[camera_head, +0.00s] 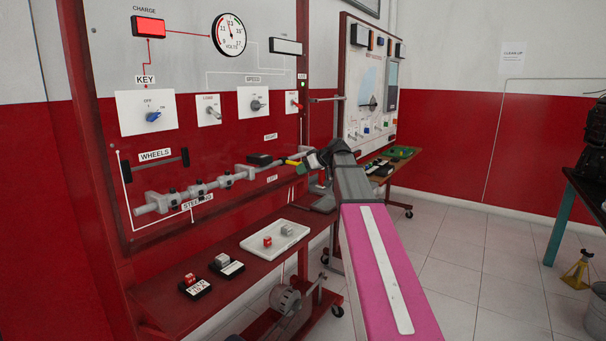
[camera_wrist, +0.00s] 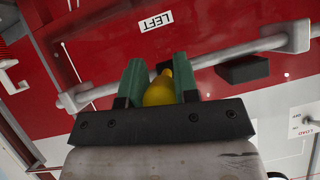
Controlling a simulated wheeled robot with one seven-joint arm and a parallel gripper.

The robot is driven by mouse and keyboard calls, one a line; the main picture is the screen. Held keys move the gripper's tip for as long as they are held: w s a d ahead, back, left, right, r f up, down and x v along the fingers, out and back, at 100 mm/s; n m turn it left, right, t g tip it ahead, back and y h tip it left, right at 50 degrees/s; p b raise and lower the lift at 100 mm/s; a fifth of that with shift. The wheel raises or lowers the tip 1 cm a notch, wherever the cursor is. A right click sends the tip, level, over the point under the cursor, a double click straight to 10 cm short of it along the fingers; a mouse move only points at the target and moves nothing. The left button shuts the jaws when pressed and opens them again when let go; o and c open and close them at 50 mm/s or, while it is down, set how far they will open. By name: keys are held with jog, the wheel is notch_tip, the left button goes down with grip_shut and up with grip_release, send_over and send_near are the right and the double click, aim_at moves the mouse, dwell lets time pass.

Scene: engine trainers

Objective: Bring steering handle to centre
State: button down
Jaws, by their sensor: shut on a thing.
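The steering handle is a yellow knob (camera_head: 293,162) at the right end of the grey steering rod (camera_head: 197,187) on the red panel. In the wrist view the yellow handle (camera_wrist: 158,92) sits between the two green fingers of my gripper (camera_wrist: 157,78), which are shut on it. In the head view my gripper (camera_head: 298,165) reaches the handle from the right. The handle lies between the RIGHT label (camera_head: 271,136) above and the LEFT label (camera_head: 272,178) below. My gripper partly hides the handle and its lever.
A black block (camera_head: 260,159) sits on the panel just left of the handle. Knobs and switches (camera_head: 254,103) line the panel above. A red shelf below holds a white tray (camera_head: 273,238) with small blocks. A second trainer board (camera_head: 370,85) stands behind on the right.

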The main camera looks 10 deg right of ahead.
jog(key=shift+r, duration=0.2)
dwell(0.3)
jog(key=c, duration=0.9)
grip_release()
jog(key=shift+o, duration=0.2)
jog(key=v, duration=1)
jog(key=shift+d+r, duration=0.25)
jog(key=shift+r, duration=0.05)
jog(key=shift+s, duration=0.15)
